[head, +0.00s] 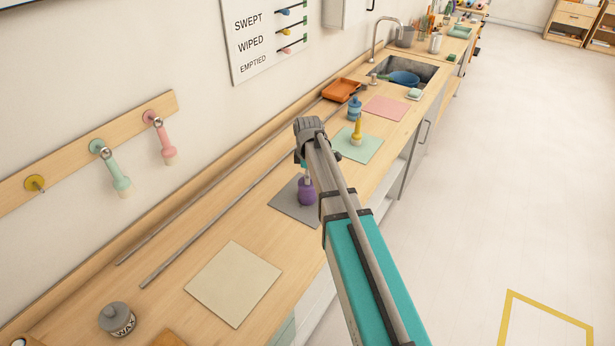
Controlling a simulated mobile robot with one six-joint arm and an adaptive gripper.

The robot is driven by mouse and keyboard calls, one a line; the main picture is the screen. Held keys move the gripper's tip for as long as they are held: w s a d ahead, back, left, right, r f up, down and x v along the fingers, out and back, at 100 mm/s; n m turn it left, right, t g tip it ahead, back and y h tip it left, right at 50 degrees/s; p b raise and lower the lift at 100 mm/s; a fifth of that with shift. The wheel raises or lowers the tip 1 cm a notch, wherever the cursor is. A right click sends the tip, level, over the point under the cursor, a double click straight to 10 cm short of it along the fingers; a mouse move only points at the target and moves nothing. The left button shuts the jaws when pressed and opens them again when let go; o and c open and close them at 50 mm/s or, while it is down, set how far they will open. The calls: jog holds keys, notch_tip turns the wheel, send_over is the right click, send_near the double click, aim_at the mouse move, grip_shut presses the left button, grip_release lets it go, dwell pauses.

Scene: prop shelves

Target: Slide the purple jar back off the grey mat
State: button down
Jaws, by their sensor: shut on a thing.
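The purple jar (306,193) stands upright on the grey mat (291,210), towards the mat's right side as seen in the head view. The mat lies on the wooden counter, and its right part is hidden behind my arm. My gripper (305,176) points down at the top of the jar and is shut on it. My arm hides much of the gripper, so the fingertips are hard to make out.
A cream mat (234,283) lies bare nearer me. A green mat (357,145) holds a yellow item (357,131); a blue jar (354,108) stands behind it. Two thin rails (215,204) run along the counter's wall side. A wax tin (117,319) stands at lower left.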

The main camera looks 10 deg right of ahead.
jog(key=shift+c, duration=2.1)
grip_release()
jog(key=shift+r, duration=0.2)
notch_tip(320, 180, up, 13)
jog(key=p, duration=1.4)
jog(key=shift+r, duration=0.2)
jog(key=shift+s, duration=0.1)
jog(key=s+f+m+b, duration=0.4)
jog(key=s+m, duration=0.3)
jog(key=s, duration=0.3)
jog(key=s+f+m+b, duration=0.4)
jog(key=s+m, duration=0.3)
jog(key=s, duration=0.4)
jog(key=shift+m, duration=0.3)
